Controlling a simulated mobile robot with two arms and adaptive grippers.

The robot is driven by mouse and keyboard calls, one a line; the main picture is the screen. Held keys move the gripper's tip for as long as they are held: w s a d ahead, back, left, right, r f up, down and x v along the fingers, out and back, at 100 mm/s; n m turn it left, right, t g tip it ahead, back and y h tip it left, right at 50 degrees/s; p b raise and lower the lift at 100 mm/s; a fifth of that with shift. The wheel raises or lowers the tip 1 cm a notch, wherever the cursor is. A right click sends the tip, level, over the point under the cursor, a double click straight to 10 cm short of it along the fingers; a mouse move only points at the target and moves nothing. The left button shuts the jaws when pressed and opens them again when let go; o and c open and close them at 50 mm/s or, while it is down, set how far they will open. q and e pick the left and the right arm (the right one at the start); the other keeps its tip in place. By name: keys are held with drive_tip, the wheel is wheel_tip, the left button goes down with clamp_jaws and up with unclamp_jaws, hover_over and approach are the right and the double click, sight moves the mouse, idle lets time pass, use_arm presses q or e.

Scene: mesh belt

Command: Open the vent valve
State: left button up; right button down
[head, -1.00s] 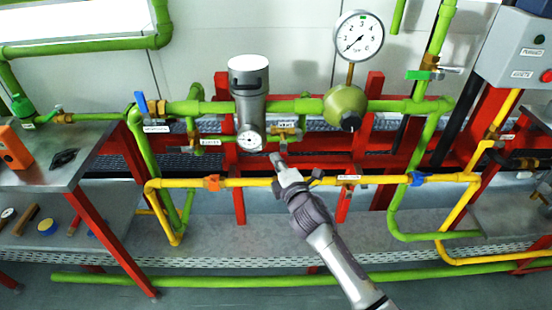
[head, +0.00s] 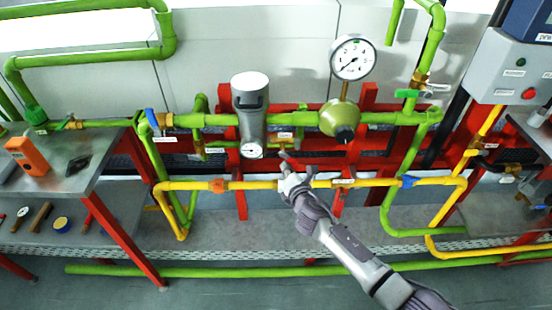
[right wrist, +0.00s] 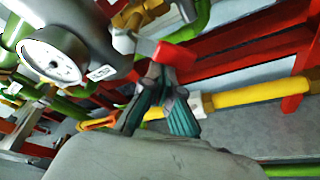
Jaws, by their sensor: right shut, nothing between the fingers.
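The vent valve is a small brass fitting behind a pale label (head: 285,136), just right of the grey cylinder, in the head view. In the right wrist view a brass body (right wrist: 140,12) shows at the top, with a silver bracket and a red piece (right wrist: 176,54) that looks like its lever grip. My right gripper (head: 283,157) is just below the valve in the head view. In the right wrist view its dark fingers (right wrist: 160,98) are shut and empty, close below the red piece; I cannot tell whether they touch. My left gripper is out of view.
The grey cylinder (head: 250,105) with a small gauge (head: 252,151) stands close left of the valve. A yellow pipe (head: 260,184) runs across below, near my gripper. The green regulator (head: 340,119) and large gauge (head: 353,58) are at right.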

drive_tip(key=n+h+p, duration=0.1)
drive_tip(key=p, duration=0.1)
drive_tip(key=d+r+n+p, duration=0.1)
drive_tip(key=n+p, duration=0.1)
drive_tip(key=d+r+n+h+p, duration=0.1)
drive_tip(key=p, duration=0.1)
drive_tip(key=shift+w+n+g+h, duration=0.15)
drive_tip(key=shift+n+g+h, duration=0.15)
drive_tip(key=shift+f, duration=0.3)
drive_tip(key=shift+a+r, duration=0.35)
drive_tip(key=shift+a, duration=0.4)
